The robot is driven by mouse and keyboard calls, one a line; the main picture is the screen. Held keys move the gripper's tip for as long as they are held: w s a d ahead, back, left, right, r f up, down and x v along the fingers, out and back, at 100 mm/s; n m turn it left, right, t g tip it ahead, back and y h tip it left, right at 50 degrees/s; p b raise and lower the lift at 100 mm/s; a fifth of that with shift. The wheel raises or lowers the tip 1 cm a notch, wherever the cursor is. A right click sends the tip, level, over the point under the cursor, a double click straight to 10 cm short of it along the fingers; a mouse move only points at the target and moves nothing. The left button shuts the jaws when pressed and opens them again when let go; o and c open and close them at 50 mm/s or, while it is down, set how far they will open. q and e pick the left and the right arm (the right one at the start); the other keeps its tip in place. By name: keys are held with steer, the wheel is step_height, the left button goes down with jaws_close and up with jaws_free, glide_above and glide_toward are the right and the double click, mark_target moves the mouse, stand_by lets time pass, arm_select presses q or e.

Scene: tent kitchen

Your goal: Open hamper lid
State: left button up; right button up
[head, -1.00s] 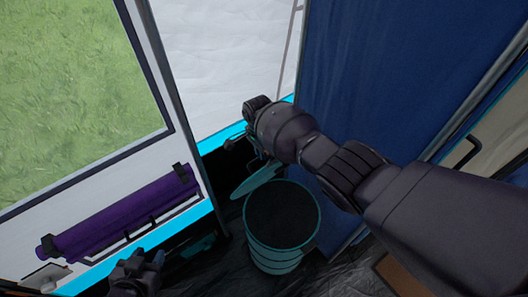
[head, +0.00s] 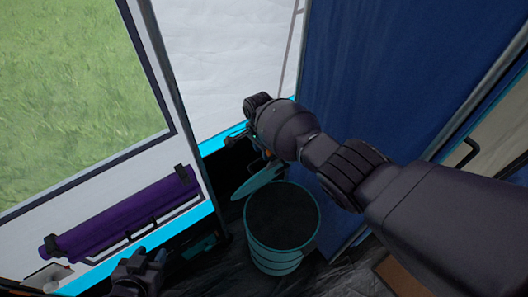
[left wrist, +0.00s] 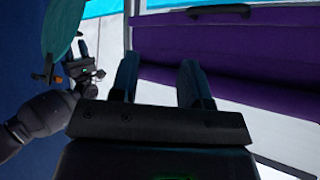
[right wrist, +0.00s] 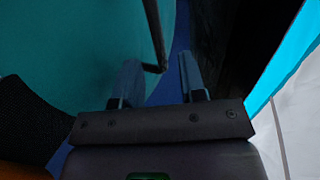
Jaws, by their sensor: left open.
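The hamper is a round teal bin (head: 283,262) with its dark inside showing from above. Its teal lid (head: 256,181) stands raised and steeply tilted at the bin's far left rim. The lid also shows in the left wrist view (left wrist: 60,28) and fills the left of the right wrist view (right wrist: 75,70). My right gripper (right wrist: 160,75) is open beside the lid, with a thin dark rod (right wrist: 154,40) near its fingertips; my wrist partly hides it in the head view. My left gripper (head: 158,258) is open and empty, left of the bin; its fingers show in its wrist view (left wrist: 160,75).
A purple roll (head: 120,215) hangs on the tent wall at left, above my left gripper. A blue curtain (head: 380,80) stands close behind and right of the bin. Dark crumpled floor sheeting (head: 225,275) lies around the bin.

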step_height(320, 180, up, 9)
steer(key=w+p, duration=0.1)
steer(key=p, duration=0.1)
steer(key=shift+a, duration=0.35)
